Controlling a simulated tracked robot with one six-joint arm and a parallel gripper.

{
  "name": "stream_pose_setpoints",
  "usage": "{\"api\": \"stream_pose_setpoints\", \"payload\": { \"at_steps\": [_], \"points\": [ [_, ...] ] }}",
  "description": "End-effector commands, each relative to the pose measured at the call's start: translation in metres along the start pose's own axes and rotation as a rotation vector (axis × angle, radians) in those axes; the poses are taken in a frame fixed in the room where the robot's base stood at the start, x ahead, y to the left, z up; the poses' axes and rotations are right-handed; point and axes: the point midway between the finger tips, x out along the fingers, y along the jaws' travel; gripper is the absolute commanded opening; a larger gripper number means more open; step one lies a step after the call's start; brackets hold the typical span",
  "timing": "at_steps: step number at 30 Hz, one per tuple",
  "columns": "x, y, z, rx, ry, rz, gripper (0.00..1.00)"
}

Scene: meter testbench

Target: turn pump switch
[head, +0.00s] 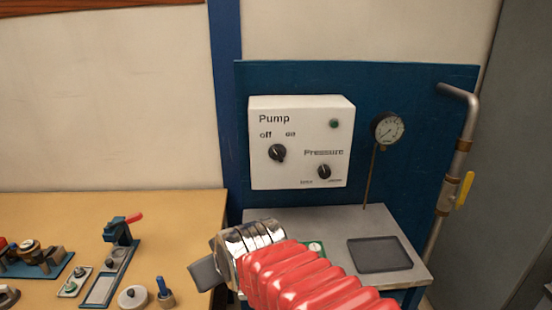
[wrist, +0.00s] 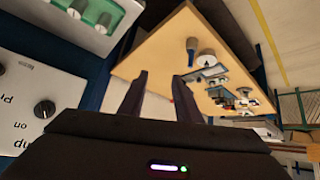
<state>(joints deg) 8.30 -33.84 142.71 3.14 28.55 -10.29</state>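The pump switch (head: 277,153) is a black knob at the left of a white control box (head: 262,178), under the labels "off" and "on". The switch (wrist: 44,109) also shows near the left edge in the wrist view; I cannot tell clearly which label it points at. My gripper (head: 205,274) is below and left of the box, apart from the switch, and partly hidden by my arm in the head view. In the wrist view its two dark fingers (wrist: 159,82) stand apart with nothing between them.
A pressure knob (head: 324,171) and green lamp (head: 334,124) share the box. A gauge (head: 388,127) and a pipe with a yellow handle (head: 464,190) are at right. A dark tray (head: 380,254) lies below. The wooden bench (head: 180,215) at left carries several small parts.

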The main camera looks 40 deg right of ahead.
Motion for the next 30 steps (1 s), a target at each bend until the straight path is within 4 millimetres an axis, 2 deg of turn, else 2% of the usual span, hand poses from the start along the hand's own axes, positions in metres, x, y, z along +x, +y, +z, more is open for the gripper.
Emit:
{"api": "stream_pose_setpoints", "payload": {
  "at_steps": [1, 6, 15, 24, 27, 30],
  "points": [
    [0.010, 0.011, -0.009, 0.000, 0.032, 0.021, 0.30],
    [0.034, 0.048, -0.044, -0.019, 0.167, 0.102, 0.30],
    [0.059, 0.127, -0.090, -0.066, 0.383, 0.294, 0.30],
    [0.059, 0.215, -0.108, -0.135, 0.550, 0.553, 0.30],
    [0.055, 0.237, -0.109, -0.158, 0.587, 0.627, 0.30],
    [0.051, 0.250, -0.109, -0.173, 0.611, 0.677, 0.30]
  ]
}}
